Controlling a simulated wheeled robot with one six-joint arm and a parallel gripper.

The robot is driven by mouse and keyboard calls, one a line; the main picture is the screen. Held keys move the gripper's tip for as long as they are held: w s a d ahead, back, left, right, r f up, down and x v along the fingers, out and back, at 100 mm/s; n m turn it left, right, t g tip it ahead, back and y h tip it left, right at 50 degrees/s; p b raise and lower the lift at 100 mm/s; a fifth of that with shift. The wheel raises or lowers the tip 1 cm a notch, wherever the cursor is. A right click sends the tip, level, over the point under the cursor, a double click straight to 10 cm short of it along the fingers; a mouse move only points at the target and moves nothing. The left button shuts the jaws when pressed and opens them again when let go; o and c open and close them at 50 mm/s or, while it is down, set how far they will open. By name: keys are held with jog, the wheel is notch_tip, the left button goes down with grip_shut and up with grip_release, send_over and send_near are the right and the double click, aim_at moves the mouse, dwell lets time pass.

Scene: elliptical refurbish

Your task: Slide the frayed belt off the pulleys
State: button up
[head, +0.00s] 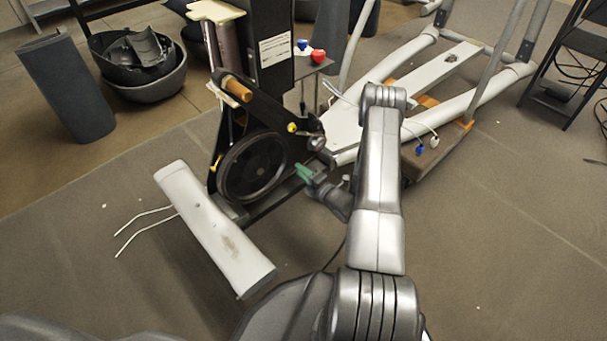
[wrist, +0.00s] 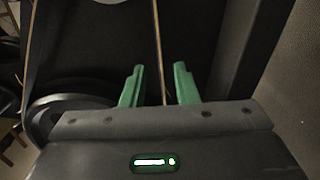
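The elliptical's black pulley wheel (head: 252,168) stands upright on the machine's frame in the head view. In the wrist view, a dark round wheel (wrist: 62,108) shows at the lower left. A thin tan strand, which looks like the belt (wrist: 158,45), runs down between my gripper's fingers. A second thin line shows further left; I cannot tell if it is the same belt. My gripper (wrist: 159,86) has green fingertips, apart on either side of the strand. In the head view my gripper (head: 303,173) is just right of the wheel. The belt's lower end is hidden.
A white-grey cover bar (head: 215,228) lies in front of the wheel. Red (head: 318,56) and blue knobs stand on a small shelf behind. White rails of the machine extend to the back right. Black bowls (head: 145,85) sit at the back left. Floor at the front left is mostly clear.

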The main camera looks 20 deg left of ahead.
jog(key=shift+b+x, duration=0.5)
jog(key=shift+x, duration=0.6)
grip_shut()
dwell(1.8)
